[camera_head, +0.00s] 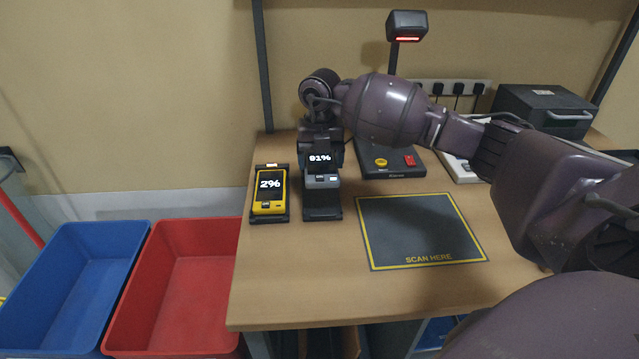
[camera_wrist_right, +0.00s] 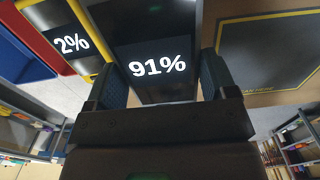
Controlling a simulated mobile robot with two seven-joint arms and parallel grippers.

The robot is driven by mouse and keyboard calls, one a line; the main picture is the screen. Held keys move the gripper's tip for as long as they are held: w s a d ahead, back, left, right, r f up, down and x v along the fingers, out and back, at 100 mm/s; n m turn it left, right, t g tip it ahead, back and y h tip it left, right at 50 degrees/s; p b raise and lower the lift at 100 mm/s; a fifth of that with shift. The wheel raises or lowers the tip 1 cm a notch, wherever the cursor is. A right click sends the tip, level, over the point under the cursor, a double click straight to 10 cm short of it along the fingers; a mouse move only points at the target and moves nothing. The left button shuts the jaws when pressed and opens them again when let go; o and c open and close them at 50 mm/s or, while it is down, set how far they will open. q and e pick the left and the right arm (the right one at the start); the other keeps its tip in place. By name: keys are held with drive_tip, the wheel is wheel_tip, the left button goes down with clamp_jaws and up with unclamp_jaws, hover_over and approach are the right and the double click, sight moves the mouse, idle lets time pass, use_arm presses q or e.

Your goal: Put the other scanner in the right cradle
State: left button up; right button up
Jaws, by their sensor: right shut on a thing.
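A dark grey scanner (camera_head: 322,180) with a lit screen is at the right cradle (camera_head: 322,213). Its screen reads 91% in the right wrist view (camera_wrist_right: 158,68). My right gripper (camera_head: 321,148) is shut on its upper part, with one finger on each side. The scanner's lower end is at the cradle; I cannot tell whether it is fully seated. A yellow scanner (camera_head: 270,188) reading 2% sits in the left cradle (camera_head: 268,218), close to the left; part of it also shows in the right wrist view (camera_wrist_right: 72,42). My left gripper is not in view.
A dark scan mat (camera_head: 420,230) with a yellow border lies right of the cradles. A stand scanner (camera_head: 407,26), a base with buttons (camera_head: 392,170) and a dark box (camera_head: 545,113) are behind. A blue bin (camera_head: 75,275) and a red bin (camera_head: 178,285) stand left of the table.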

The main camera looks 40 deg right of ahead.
sight(320, 193)
wheel_tip(320, 193, down, 6)
drive_tip(key=shift+f+b, duration=0.15)
drive_tip(key=shift+b, duration=0.2)
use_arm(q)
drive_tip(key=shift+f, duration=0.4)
use_arm(e)
drive_tip(key=shift+f, duration=0.15)
drive_tip(key=shift+f, duration=0.15)
drive_tip(key=o, duration=1.1)
drive_tip(key=shift+r, duration=0.6)
wheel_tip(320, 193, up, 10)
drive_tip(key=shift+f+p, duration=0.1)
drive_tip(key=shift+p, duration=0.45)
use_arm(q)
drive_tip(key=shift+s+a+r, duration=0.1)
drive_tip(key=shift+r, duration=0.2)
use_arm(e)
drive_tip(key=shift+r, duration=0.65)
